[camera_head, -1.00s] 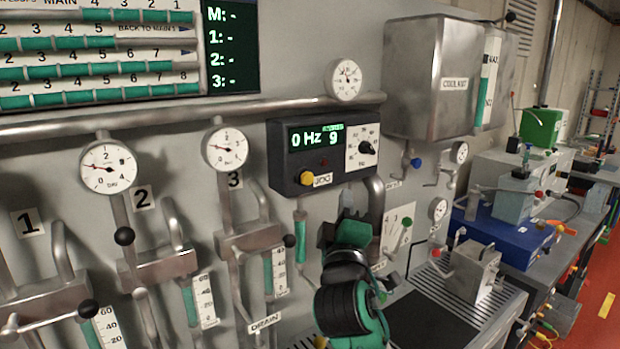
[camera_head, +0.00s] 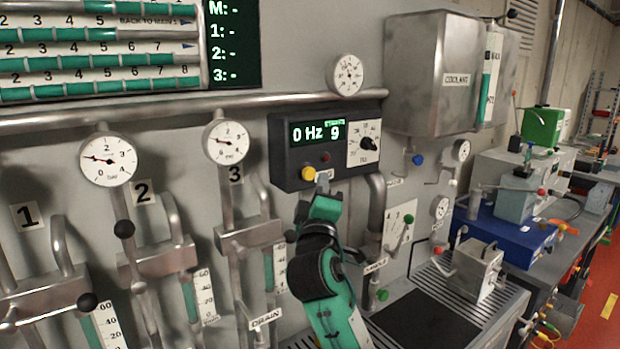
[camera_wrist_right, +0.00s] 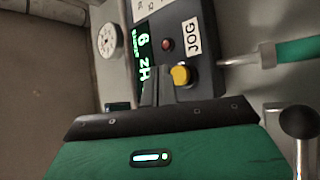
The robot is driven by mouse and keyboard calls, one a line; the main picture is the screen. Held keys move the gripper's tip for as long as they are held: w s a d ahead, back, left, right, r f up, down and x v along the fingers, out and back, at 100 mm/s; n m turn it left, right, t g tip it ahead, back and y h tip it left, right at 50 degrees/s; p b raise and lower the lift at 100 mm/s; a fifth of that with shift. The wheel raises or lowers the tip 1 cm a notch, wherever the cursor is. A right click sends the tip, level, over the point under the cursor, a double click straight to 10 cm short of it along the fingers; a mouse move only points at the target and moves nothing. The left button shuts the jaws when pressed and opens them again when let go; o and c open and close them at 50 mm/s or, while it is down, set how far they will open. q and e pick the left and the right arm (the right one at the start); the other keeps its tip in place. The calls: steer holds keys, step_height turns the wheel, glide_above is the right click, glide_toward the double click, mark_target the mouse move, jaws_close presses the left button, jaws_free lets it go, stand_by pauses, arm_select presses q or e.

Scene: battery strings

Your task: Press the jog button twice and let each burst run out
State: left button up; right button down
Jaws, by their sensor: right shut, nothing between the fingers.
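The yellow jog button (camera_head: 308,173) sits at the lower left of the dark control box (camera_head: 284,165). It also shows in the right wrist view (camera_wrist_right: 181,75), beside the JOG label (camera_wrist_right: 191,37). The box's display (camera_head: 318,132) reads "0 Hz 9". My right gripper (camera_head: 322,180) is shut and empty, its tips just right of the button and over the JOG label in the head view. In the wrist view the fingers (camera_wrist_right: 155,88) reach up close beside the button. I cannot tell whether they touch it. My left gripper is not in view.
A red button (camera_head: 325,157) and a dial (camera_head: 368,143) are on the same box. A pipe (camera_head: 376,205) bends down at the box's right. Pipes, gauges and the valve block (camera_head: 248,237) marked 3 stand left of my right arm.

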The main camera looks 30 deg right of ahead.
mark_target(313, 170)
steer(key=shift+w+a, duration=0.1)
steer(key=shift+w, duration=0.6)
steer(key=shift+w, duration=0.15)
stand_by(1.5)
steer(key=shift+w, duration=0.3)
steer(key=shift+w, duration=0.55)
stand_by(0.7)
steer(key=shift+s, duration=1)
steer(key=s, duration=0.1)
steer(key=s+p, duration=0.1)
steer(key=s, duration=0.3)
steer(key=shift+d, duration=0.25)
